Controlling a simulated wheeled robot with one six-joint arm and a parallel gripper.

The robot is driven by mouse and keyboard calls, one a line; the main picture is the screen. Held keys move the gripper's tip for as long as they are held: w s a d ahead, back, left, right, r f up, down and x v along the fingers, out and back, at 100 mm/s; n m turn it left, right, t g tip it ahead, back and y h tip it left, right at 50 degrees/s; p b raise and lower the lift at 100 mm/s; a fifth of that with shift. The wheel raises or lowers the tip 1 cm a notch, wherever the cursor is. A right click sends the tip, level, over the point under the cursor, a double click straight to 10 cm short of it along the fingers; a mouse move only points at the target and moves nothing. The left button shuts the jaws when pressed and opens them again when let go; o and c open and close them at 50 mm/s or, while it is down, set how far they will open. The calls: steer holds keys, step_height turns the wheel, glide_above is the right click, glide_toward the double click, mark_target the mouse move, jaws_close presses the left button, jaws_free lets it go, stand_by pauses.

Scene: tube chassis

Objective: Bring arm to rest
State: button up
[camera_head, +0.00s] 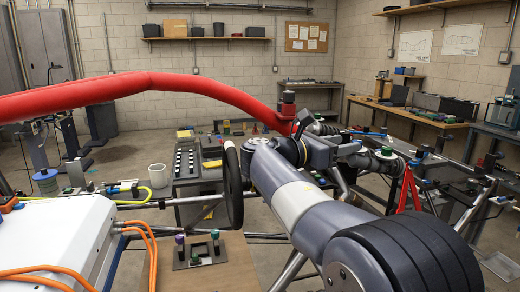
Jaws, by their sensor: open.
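My arm, in grey, white and black segments, reaches from the lower right toward the middle of the head view. My gripper (372,157) is at its far end, small and partly merged with dark parts around it. It is open, and I see nothing clearly held in it. A round part with a green and white top (386,152) shows close to the gripper; I cannot tell whether they touch. A thick red chassis tube (150,82) arches from the left edge to a joint just behind my wrist in the picture.
A black steering wheel (232,187) stands left of my arm. A white box (58,245) with orange cables fills the lower left. A dark holder (200,250) with purple and green knobs lies on a brown board. Workbenches (410,115) line the right wall. Metal tubes surround the arm.

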mark_target(362, 148)
steer(key=x, duration=0.7)
steer(key=shift+w+d, duration=0.1)
steer(key=shift+d, duration=0.1)
steer(key=shift+a, duration=0.1)
